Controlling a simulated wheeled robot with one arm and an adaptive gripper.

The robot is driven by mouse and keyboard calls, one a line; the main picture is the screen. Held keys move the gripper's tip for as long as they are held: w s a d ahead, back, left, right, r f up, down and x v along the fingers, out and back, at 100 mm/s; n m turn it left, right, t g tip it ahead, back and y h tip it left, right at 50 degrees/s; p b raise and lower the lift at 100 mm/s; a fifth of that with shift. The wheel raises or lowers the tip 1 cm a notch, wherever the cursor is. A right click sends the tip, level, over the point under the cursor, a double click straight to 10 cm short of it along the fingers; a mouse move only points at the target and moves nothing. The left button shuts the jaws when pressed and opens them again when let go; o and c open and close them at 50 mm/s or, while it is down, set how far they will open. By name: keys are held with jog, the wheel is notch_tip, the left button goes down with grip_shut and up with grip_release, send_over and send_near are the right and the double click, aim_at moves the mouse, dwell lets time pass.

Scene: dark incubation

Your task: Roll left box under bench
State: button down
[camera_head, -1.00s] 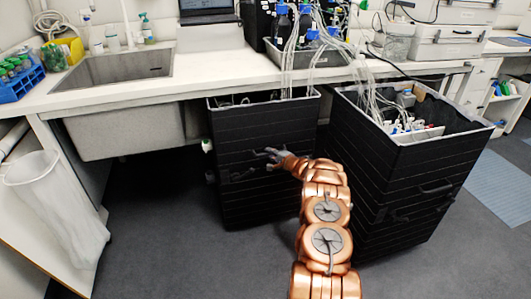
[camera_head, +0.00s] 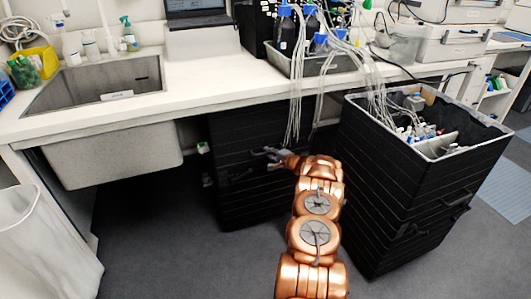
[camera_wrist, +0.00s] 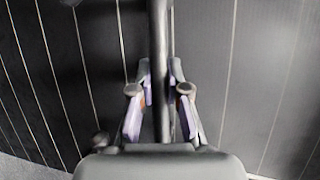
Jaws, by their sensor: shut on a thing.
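The left box (camera_head: 235,190) is tall and black with thin pale lines around it. It stands on the floor, its upper part beneath the white bench (camera_head: 235,81), so its open top is hidden. My gripper (camera_head: 276,158) is at the front face of this box, shut on its dark handle. The wrist view shows the handle (camera_wrist: 160,60) as a dark bar running between the two fingers of my gripper (camera_wrist: 162,105), with the lined box face behind. My arm covers the box's lower right part.
A second black box (camera_head: 415,190), open and filled with tubes and bottles, stands to the right, clear of the bench front. Tubes (camera_head: 300,110) hang from the bench's tray (camera_head: 325,65). A sink (camera_head: 95,85) and a white bin (camera_head: 45,245) are at left. Floor below the sink is clear.

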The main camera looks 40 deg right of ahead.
jog(key=shift+d+r, duration=0.1)
jog(key=c, duration=1.1)
grip_release()
jog(key=shift+w, duration=0.1)
jog(key=shift+c, duration=0.2)
jog(key=s+r, duration=0.2)
jog(key=s, duration=1)
jog(key=shift+a, duration=0.2)
